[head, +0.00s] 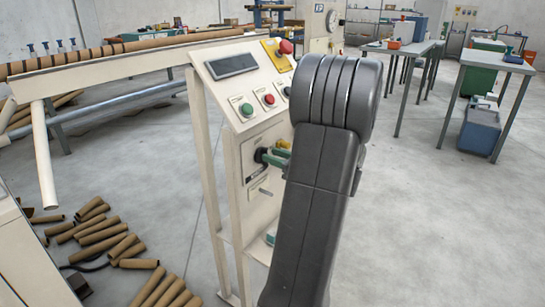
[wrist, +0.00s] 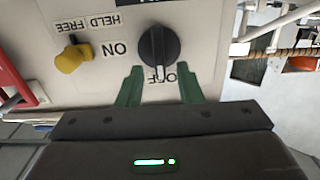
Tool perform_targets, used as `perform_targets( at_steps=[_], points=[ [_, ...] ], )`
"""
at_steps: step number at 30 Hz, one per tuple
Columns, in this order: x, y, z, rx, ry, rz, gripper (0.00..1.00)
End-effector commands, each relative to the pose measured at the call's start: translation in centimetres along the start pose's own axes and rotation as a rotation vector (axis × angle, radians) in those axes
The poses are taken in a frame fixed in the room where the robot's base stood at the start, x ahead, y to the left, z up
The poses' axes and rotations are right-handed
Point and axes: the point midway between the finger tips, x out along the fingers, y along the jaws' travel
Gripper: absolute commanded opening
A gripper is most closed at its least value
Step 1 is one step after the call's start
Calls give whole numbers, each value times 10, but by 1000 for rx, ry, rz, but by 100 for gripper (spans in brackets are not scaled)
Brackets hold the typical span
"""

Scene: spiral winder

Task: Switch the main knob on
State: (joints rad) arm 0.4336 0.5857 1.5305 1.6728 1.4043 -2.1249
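The main knob (wrist: 159,46) is a round black knob on the cream panel face, between the labels ON and OFF. It shows upside down in the wrist view. Its grip ridge stands roughly upright in the picture, and the OFF label is partly hidden close below it. My gripper (wrist: 161,72) has two green fingers, spread apart, one to each side just below the knob. I see nothing held between them. In the head view, my gripper (head: 277,157) is at the front face of the cream control cabinet (head: 225,85), close to the knob, with my arm hiding the cabinet's right side.
A yellow knob (wrist: 73,58) marked HELD FREE sits beside the main knob. Above, the console has a green button (head: 246,109), a red button (head: 269,99) and a red emergency stop (head: 285,46). Cardboard tubes (head: 100,232) lie on the floor at left.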

Motion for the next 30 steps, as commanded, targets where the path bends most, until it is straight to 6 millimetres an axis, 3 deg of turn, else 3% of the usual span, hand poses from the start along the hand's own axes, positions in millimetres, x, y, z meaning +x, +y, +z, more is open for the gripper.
perform_targets(
  at_steps=[4,13,18,30],
  points=[
    [11,0,0,0,1,-1,33],
    [13,0,0,0,0,0,33],
    [12,0,0,0,0,0,1],
    [12,0,1,37,0,0,0]
  ],
)
